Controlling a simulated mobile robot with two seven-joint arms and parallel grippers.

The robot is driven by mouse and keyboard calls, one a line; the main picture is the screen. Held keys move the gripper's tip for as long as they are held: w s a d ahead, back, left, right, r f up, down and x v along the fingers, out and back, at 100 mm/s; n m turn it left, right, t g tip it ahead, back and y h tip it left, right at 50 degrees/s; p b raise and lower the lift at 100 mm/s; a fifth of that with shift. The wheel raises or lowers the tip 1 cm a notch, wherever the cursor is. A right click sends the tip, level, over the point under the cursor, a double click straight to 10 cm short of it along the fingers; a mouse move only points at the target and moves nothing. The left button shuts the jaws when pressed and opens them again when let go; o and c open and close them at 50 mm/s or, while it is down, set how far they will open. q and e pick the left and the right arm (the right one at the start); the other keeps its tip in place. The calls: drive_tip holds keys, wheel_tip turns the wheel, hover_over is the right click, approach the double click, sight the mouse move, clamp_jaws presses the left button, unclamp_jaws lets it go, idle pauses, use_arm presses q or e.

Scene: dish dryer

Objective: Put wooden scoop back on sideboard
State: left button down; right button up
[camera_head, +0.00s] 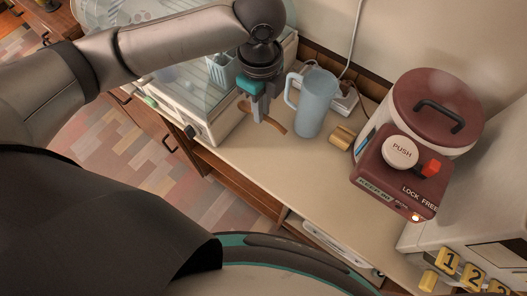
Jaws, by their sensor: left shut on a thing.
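My left gripper (262,109) points down over the sideboard (268,160), between the dish dryer and a blue pitcher. It is shut on the brown wooden scoop (275,125), whose thin curved part sticks out to the right below the fingers. I cannot tell whether the scoop touches the sideboard top. My right gripper is not in view.
The dish dryer (199,133) stands to the left of the gripper. The blue pitcher (315,106) stands close on the right, with a small yellow block (342,137) beside it. A red and white hot-water pot (400,170) stands further right. The front middle of the sideboard is clear.

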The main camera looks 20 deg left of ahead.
sight(262, 157)
use_arm(q)
wheel_tip(262, 157, down, 20)
drive_tip(key=b, duration=0.4)
drive_tip(key=shift+r, duration=0.1)
drive_tip(key=c, duration=1.3)
unclamp_jaws()
drive_tip(key=o, duration=0.4)
wheel_tip(262, 157, up, 12)
drive_tip(key=p, duration=0.2)
drive_tip(key=shift+p, duration=0.3)
